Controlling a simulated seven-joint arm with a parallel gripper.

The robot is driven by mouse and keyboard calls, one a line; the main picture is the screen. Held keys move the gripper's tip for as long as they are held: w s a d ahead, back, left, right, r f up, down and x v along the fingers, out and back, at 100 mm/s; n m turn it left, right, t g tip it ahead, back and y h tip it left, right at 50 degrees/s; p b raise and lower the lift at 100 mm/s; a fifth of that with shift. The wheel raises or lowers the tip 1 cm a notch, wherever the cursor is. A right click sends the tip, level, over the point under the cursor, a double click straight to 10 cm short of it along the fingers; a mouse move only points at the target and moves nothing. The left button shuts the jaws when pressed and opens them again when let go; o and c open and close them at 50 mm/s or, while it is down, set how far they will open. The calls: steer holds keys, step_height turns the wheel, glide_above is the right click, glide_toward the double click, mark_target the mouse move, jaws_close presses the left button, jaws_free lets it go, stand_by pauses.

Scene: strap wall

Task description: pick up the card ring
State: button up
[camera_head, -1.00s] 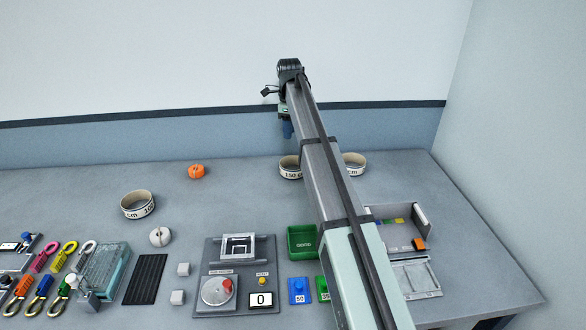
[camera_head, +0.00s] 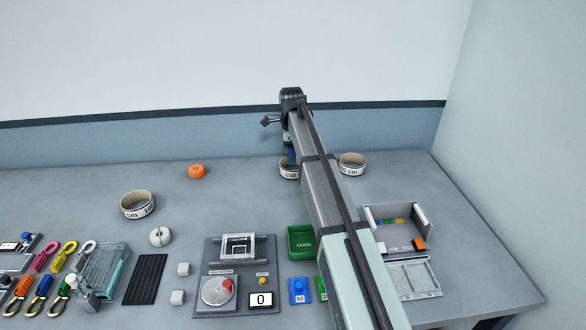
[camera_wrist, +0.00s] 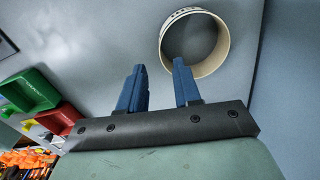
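Three pale open rings with dark printed cm markings stand on the table in the head view: a left ring (camera_head: 138,206), a middle ring (camera_head: 288,174) and a right ring (camera_head: 352,169). I cannot tell from the pictures which is the card ring. My gripper (camera_head: 290,158) points down at the middle ring, its blue fingers partly covering it. In the wrist view, my gripper (camera_wrist: 158,66) has its two blue fingers apart with nothing between them. One pale ring (camera_wrist: 214,68) lies just beyond the right fingertip; contact is not visible.
An orange roll (camera_head: 196,171) lies left of the middle ring. A green bin (camera_head: 301,243), a grey tray (camera_head: 415,276) and a device with a dial (camera_head: 218,291) are nearer the front. Coloured straps crowd the front left. The wall stands close behind.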

mark_target(293, 171)
steer(key=shift+d+f, duration=0.2)
steer(key=shift+f, duration=3.35)
steer(key=shift+c, duration=0.5)
jaws_close()
